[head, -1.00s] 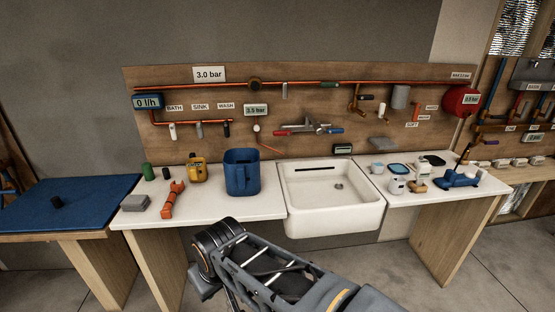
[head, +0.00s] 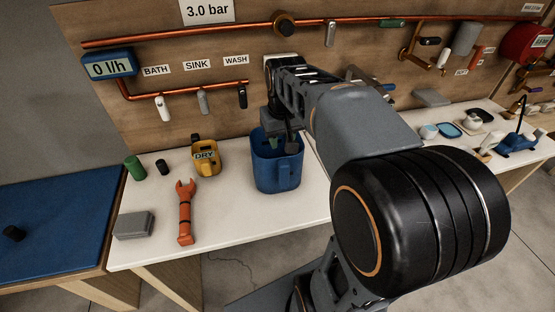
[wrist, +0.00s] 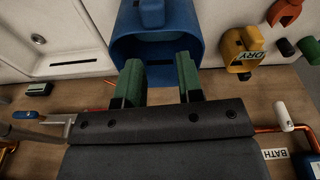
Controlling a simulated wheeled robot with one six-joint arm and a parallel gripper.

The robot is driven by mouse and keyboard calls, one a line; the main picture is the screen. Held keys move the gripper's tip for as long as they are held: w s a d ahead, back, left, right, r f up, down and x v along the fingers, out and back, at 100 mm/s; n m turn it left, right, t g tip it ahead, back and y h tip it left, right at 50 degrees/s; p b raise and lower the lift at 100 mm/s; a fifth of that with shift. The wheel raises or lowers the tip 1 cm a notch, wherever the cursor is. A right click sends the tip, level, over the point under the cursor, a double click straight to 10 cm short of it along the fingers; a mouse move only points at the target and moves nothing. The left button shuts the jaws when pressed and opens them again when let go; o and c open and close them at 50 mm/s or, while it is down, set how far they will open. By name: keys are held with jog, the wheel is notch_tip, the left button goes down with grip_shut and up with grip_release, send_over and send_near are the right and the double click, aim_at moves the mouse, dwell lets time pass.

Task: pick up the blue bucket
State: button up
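The blue bucket (head: 279,178) stands upright on the white worktop, its open top facing up. In the wrist view its rim and inside (wrist: 198,35) show just beyond my fingers. My gripper (head: 280,145) is over the bucket's mouth, pointing down. In the wrist view my gripper (wrist: 160,80) shows two green-padded fingers spread apart, with nothing clearly clamped between them. I cannot tell whether a finger touches the bucket, as the arm hides part of its back rim.
The pipe board (head: 110,100) rises behind. The white sink (wrist: 60,35) shows in the wrist view.

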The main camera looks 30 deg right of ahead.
jog(key=w+d+r+m+g, duration=0.15)
jog(key=w+d, duration=0.35)
jog(key=d, duration=0.5)
send_over(301, 147)
notch_tip(301, 147, down, 7)
jog(key=shift+d+p, duration=0.15)
jog(key=shift+p, duration=0.15)
jog(key=shift+f+p, duration=0.45)
jog(key=shift+f, duration=2.8)
jog(key=shift+c, duration=0.3)
grip_shut()
jog(key=shift+r, duration=0.1)
